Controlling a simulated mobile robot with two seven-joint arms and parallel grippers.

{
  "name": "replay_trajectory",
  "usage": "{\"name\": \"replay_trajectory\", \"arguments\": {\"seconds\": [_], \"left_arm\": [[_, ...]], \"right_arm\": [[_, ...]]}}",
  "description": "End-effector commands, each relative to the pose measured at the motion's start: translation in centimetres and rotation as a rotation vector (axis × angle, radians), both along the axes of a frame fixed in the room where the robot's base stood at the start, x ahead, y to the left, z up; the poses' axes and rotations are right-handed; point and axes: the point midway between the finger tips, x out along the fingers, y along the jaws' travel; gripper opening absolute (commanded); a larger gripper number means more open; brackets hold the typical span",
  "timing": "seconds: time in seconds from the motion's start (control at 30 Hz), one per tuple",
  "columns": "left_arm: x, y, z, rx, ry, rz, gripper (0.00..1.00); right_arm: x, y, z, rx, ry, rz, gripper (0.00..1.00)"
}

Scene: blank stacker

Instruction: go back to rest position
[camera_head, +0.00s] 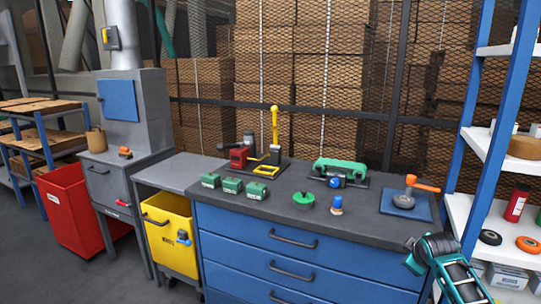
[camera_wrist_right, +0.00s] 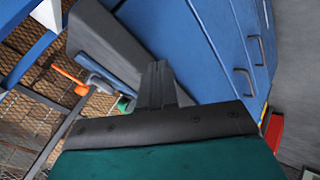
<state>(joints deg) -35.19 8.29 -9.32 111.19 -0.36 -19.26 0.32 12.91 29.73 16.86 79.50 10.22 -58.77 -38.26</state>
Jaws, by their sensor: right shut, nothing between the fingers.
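My right gripper (camera_head: 414,256) is at the lower right of the head view, in front of the right end of the blue workbench (camera_head: 300,262). It is below the grey top and holds nothing. In the right wrist view its fingers (camera_wrist_right: 156,82) are together and empty, with the blue drawer fronts (camera_wrist_right: 190,50) beyond them. My left gripper is not in view in either picture.
Several green blocks (camera_head: 231,186), a green-topped device (camera_head: 341,172) and an orange-handled tool on a blue plate (camera_head: 405,201) stand on the bench. A blue-framed shelf (camera_head: 485,155) is close at right. A yellow bin (camera_head: 168,236) and red bin (camera_head: 72,205) stand left.

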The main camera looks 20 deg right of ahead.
Motion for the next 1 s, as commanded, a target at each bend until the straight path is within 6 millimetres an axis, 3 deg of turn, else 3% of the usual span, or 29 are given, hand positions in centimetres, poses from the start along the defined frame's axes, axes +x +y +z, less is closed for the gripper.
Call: {"name": "replay_trajectory", "arguments": {"seconds": [0.03,0.1,0.23,0.4,0.53,0.6,0.7,1.0], "left_arm": [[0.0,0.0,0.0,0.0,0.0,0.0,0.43],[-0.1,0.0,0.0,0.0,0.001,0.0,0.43],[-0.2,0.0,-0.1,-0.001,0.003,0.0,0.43],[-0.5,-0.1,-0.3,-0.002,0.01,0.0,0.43],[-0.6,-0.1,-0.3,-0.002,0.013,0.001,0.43],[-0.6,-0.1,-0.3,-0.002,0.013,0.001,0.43],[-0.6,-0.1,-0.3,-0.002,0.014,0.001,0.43],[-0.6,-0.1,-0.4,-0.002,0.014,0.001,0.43]], "right_arm": [[-0.9,3.3,-3.0,0.009,-0.006,0.038,0.0],[-2.0,7.7,-6.0,0.038,-0.039,0.079,0.0],[-5.2,16.1,-10.3,0.136,-0.108,0.148,0.0],[-11.0,27.0,-13.1,0.34,-0.201,0.199,0.0],[-15.2,33.6,-13.0,0.507,-0.265,0.198,0.0],[-16.8,36.1,-12.5,0.58,-0.292,0.191,0.0],[-18.3,38.3,-11.8,0.651,-0.319,0.178,0.0],[-18.9,39.3,-11.4,0.686,-0.335,0.17,0.0]]}}
